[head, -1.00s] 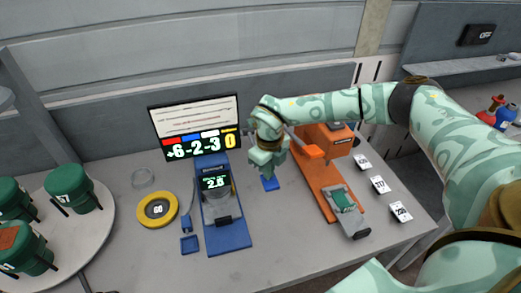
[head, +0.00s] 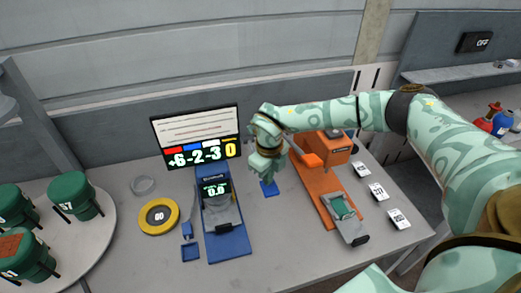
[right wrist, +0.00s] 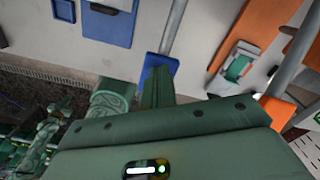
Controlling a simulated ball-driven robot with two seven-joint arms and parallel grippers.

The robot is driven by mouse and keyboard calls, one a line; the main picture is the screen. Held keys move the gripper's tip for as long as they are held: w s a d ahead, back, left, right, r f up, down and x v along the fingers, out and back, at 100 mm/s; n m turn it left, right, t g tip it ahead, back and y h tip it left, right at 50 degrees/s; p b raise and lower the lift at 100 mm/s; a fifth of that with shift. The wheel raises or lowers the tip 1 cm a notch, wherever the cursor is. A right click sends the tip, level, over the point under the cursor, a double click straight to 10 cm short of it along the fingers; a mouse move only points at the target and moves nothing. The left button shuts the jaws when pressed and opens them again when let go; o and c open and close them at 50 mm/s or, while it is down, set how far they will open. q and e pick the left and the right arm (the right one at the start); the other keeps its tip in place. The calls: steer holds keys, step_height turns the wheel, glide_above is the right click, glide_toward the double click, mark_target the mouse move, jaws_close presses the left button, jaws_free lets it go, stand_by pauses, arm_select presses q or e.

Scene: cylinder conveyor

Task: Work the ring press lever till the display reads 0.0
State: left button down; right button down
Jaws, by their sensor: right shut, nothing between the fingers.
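The blue press (head: 228,245) stands mid-table, and its small display (head: 215,189) reads 0.0. My right gripper (head: 268,170) is shut and empty, just above this block in the head view. In the right wrist view its fingers (right wrist: 172,88) overlap the block's near edge; I cannot tell whether they touch it. My left gripper is out of view.
A yellow ring (head: 144,225) lies to the left, near green canisters (head: 72,196). An orange press (head: 319,190) and several white cards (head: 377,192) are to the right.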

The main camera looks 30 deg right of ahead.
step_height(320, 180, up, 11)
steer(key=p, duration=0.9)
steer(key=shift+s+f, duration=0.1)
